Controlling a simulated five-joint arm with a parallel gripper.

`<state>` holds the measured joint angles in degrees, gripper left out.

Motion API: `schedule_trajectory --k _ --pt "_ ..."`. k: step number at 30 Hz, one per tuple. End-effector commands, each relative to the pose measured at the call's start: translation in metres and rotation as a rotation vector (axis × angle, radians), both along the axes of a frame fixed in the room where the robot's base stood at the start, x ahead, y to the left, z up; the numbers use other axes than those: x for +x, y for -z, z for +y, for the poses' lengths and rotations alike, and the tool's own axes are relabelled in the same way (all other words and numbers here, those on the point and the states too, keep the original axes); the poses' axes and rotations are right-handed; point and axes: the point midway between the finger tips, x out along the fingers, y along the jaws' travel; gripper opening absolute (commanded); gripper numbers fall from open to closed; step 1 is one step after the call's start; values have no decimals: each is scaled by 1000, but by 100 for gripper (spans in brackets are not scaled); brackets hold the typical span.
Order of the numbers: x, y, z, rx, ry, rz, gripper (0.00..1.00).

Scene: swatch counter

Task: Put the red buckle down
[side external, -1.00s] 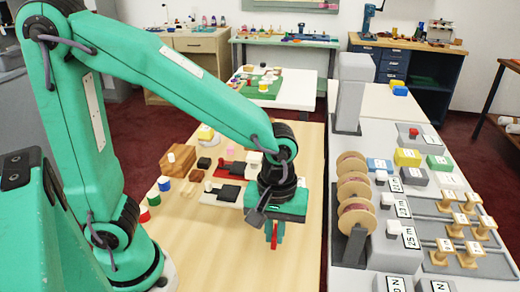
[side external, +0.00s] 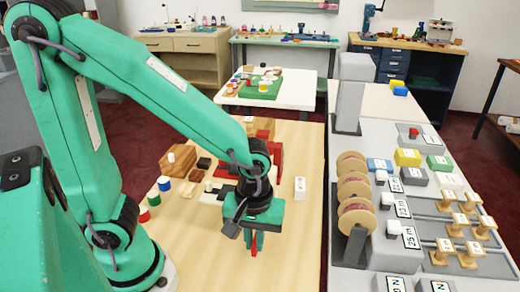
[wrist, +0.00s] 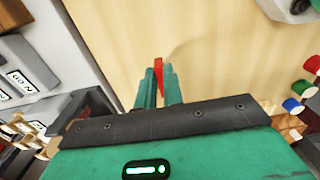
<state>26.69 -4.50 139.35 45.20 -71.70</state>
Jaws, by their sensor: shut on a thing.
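The red buckle (side external: 254,246) is between the fingers of my gripper (side external: 252,240) in the side external view. Its upper part is hidden by the gripper. In the wrist view the red buckle (wrist: 159,66) sticks out past the fingertips of my gripper (wrist: 160,78), which is shut on it. The gripper points down over the bare wooden tabletop (side external: 215,262). I cannot tell whether the buckle touches the wood.
Red, blue and green-sided cylinders (side external: 164,184) stand left of the gripper. Wooden and dark blocks (side external: 180,158) lie behind it. A grey counter with brown spools (side external: 357,220) stands to the right. The tabletop's front is clear.

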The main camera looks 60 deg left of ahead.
Motion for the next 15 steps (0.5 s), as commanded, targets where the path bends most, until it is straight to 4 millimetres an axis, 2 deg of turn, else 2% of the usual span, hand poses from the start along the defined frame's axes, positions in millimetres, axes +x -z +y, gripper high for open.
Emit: schedule_trajectory --k 15 --pt "46 42 53 0 -4 3 0"
